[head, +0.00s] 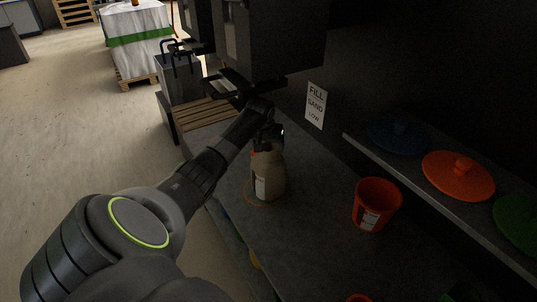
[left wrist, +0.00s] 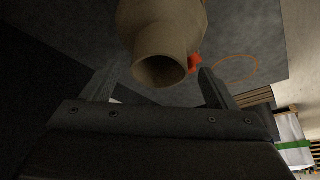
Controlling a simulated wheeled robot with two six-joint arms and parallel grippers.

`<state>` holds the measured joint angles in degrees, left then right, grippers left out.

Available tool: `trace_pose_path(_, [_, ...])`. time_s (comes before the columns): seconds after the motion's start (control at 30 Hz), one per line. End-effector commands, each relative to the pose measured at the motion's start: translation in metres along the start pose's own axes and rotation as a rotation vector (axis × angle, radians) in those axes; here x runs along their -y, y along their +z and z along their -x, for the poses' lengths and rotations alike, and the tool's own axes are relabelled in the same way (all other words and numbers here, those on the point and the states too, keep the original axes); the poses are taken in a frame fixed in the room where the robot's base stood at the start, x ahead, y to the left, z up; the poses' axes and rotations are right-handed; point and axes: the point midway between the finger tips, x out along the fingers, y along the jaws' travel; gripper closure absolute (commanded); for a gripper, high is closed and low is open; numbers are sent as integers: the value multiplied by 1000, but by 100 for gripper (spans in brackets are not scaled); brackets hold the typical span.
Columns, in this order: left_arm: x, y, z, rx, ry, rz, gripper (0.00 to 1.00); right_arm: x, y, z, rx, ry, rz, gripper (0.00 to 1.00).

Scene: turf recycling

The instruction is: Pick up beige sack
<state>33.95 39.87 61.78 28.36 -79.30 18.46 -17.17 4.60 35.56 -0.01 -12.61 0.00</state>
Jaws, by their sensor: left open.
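The beige thing that fits the beige sack (head: 270,178) looks like a bottle-shaped container with a pale label. It stands upright on the dark counter, by a thin orange ring. In the left wrist view its round open neck (left wrist: 160,48) faces the camera, with a small red-orange part beside it. My left gripper (head: 268,132) is at the top of the container in the head view. In the left wrist view its open fingers (left wrist: 154,82) are spread to either side of the neck; I cannot tell whether they touch it. My right gripper is not in view.
An orange bucket (head: 376,206) stands on the counter to the right. A shelf (head: 408,163) behind it holds blue, orange (head: 458,180) and green lids. A sign reading "FILL SAND LOW" (head: 316,105) is on the dark wall. A slatted wooden surface (head: 205,115) lies beyond the gripper.

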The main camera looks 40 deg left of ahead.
Motion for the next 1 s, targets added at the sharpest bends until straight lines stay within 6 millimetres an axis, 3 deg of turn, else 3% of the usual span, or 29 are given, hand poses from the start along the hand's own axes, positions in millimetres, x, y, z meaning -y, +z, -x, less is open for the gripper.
trace_pose_path(0.43, [-1, -3, -45, 0, 1, 0, 20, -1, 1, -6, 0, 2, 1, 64])
trace_pose_path(0.83, [-1, -3, -51, -1, 1, -1, 20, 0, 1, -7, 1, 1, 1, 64])
trace_pose_path(1.0, [0, -3, -51, -1, 0, -1, 42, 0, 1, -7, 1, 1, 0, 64])
